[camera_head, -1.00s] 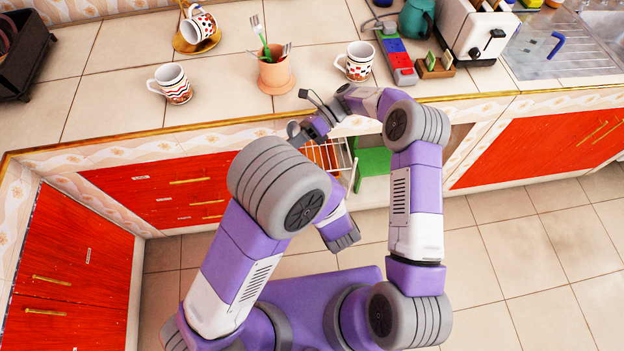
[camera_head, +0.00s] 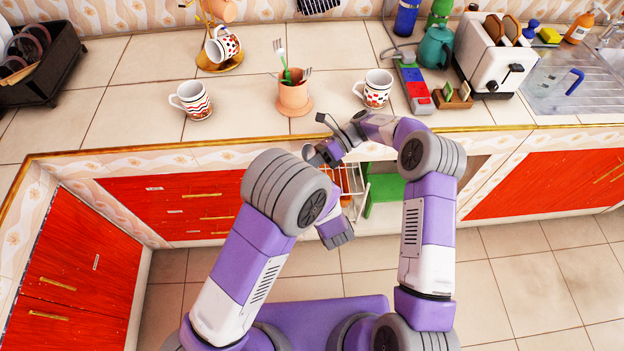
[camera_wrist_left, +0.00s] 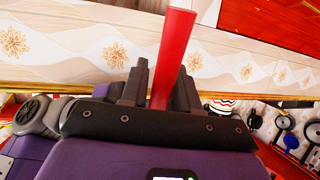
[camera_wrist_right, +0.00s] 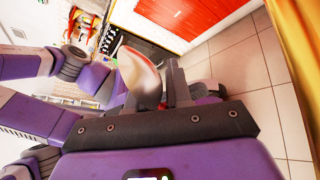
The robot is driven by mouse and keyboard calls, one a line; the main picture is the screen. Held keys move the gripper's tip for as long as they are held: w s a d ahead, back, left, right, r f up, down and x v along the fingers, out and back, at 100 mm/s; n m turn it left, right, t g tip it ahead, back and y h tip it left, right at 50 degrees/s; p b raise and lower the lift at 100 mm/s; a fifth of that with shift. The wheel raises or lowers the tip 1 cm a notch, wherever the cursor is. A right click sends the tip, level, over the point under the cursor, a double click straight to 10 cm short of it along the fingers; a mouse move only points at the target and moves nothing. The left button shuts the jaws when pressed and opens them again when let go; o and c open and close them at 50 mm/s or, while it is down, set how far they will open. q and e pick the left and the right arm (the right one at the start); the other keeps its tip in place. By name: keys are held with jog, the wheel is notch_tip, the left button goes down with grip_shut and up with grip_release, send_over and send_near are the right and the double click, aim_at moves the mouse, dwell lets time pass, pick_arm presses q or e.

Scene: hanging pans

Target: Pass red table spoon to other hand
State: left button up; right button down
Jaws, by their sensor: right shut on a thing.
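The red table spoon shows at close range in both wrist views. In the left wrist view, its long red handle (camera_wrist_left: 174,50) stands between the fingers of my left gripper (camera_wrist_left: 163,78), which are apart on either side of it; a firm hold does not show. In the right wrist view, the spoon's pale bowl (camera_wrist_right: 142,80) lies between the fingers of my right gripper (camera_wrist_right: 153,78), which is shut on the spoon near the bowl. In the head view, my arms hide the spoon, and the hands are near the counter's front edge.
The counter holds a patterned mug (camera_head: 192,101), another mug (camera_head: 374,90), a terracotta pot with cutlery (camera_head: 294,98), a power strip (camera_head: 416,88) and a toaster (camera_head: 492,55). A wire rack (camera_head: 352,181) and red drawers (camera_head: 180,208) are below the counter edge.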

pick_arm(q)
jog(key=c, duration=0.4)
grip_shut()
pick_arm(e)
jog(key=c, duration=1)
grip_release()
jog(key=shift+o, duration=0.2)
jog(key=shift+d, duration=0.1)
